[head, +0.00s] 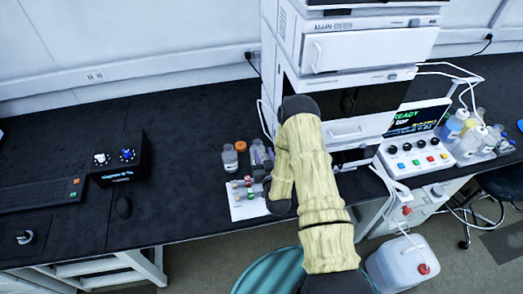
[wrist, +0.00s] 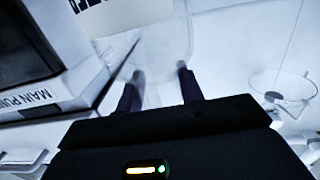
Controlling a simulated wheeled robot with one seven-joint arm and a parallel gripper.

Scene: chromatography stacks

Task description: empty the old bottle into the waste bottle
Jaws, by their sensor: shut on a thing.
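My gripper (wrist: 157,84) is shut on a clear, see-through bottle (wrist: 158,50) in the wrist view. The bottle's outline is faint, and I cannot tell its contents or exact tilt. In the head view my arm hides most of the gripper, at the bench beside the instrument stack. A clear bottle (head: 229,157) stands on the bench left of the gripper. Another clear bottle (head: 258,151) shows right beside the gripper, partly hidden; I cannot tell whether it is the held one. A white jug (head: 402,265) with a red cap stands on the floor; no readable label identifies the waste bottle.
An orange cap (head: 240,146) lies behind the bottles. The instrument stack (head: 345,100) rises close behind my arm. Several bottles (head: 470,135) stand at right.

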